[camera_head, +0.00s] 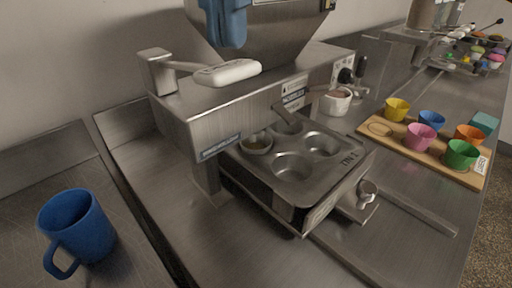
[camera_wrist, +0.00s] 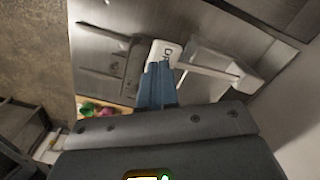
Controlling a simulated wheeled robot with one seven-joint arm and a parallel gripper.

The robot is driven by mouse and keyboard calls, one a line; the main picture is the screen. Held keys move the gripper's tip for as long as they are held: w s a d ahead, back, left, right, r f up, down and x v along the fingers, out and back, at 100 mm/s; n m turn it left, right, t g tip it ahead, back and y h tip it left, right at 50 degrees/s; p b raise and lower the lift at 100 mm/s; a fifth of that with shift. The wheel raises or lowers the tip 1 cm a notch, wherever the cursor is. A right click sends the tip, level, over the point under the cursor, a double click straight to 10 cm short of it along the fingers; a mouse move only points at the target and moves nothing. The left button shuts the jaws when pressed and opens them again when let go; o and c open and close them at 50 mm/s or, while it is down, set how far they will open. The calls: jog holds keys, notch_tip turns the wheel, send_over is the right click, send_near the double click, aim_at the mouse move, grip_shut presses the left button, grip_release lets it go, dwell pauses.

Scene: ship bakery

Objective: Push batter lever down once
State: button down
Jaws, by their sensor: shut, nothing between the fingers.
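The batter lever (camera_head: 228,73) is a white handle on a metal arm joined to a steel block at the left of the batter machine (camera_head: 205,118). It sits roughly level above the machine's top. In the wrist view the white handle (camera_wrist: 164,52) shows just beyond my fingertips, with its arm running right. My gripper (camera_head: 228,42) has blue fingers, shut and empty, pointing down above the handle in the head view. The fingers (camera_wrist: 158,68) overlap the handle's edge in the wrist view; I cannot tell whether they touch it.
A muffin tray (camera_head: 313,182) sits under the machine, with a small cup in one hollow. A blue mug (camera_head: 76,228) stands at left. A wooden board (camera_head: 432,160) with several coloured cups lies at right. The steel hopper (camera_head: 275,35) rises behind the handle.

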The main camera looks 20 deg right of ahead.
dwell(0.4)
notch_tip(320, 180, up, 6)
jog(key=p, duration=0.3)
dwell(0.3)
dwell(0.4)
